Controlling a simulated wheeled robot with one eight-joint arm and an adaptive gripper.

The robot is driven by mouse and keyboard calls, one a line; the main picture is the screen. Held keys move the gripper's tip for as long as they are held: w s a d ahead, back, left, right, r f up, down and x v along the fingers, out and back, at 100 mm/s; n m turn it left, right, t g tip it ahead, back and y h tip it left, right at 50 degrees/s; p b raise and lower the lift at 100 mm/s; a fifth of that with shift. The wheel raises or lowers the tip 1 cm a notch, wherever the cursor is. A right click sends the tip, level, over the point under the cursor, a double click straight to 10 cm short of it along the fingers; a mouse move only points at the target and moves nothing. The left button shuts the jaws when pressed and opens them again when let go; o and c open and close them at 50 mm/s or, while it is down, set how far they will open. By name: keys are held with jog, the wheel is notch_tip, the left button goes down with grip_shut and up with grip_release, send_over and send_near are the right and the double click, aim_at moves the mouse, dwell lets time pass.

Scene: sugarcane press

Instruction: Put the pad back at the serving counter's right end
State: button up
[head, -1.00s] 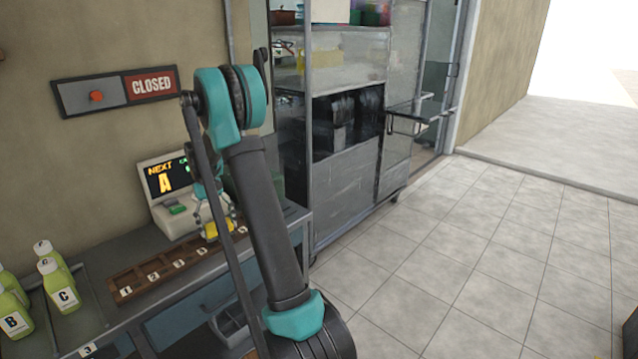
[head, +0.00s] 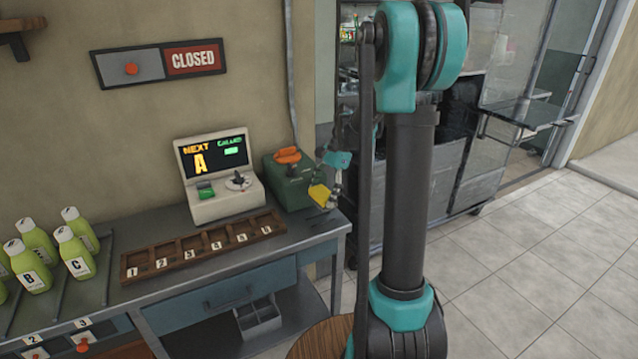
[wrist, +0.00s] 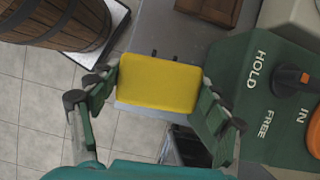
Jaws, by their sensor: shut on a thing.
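The pad is a yellow block (wrist: 158,84), held between the two fingers of my gripper (wrist: 158,92) in the wrist view. It also shows small and yellow in the head view (head: 319,194), with my gripper (head: 327,196) around it. The pad is in front of the right end of the serving counter (head: 318,224), beside the green box. In the wrist view the counter's grey end shows under and beyond the pad. I cannot tell whether the pad touches the counter.
A green box with an orange knob (head: 288,178) stands at the counter's right end, close to my gripper. Left of it are a display machine (head: 218,178), a numbered wooden rack (head: 200,250) and several green bottles (head: 75,255). A wooden barrel (wrist: 62,18) is near in the wrist view.

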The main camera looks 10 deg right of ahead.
aim_at(329, 190)
jog(key=shift+w+a+m, duration=0.15)
jog(key=shift+w+m, duration=0.15)
jog(key=shift+m, duration=0.2)
jog(key=shift+f, duration=0.15)
jog(key=shift+a+f, duration=0.1)
jog(key=shift+f, duration=2.95)
jog(key=shift+f, duration=0.4)
jog(key=o, duration=1.3)
jog(key=shift+r, duration=0.15)
jog(key=v, duration=1.1)
jog(key=shift+s+d+r, duration=0.15)
jog(key=shift+d+r, duration=0.1)
jog(key=shift+r, duration=0.1)
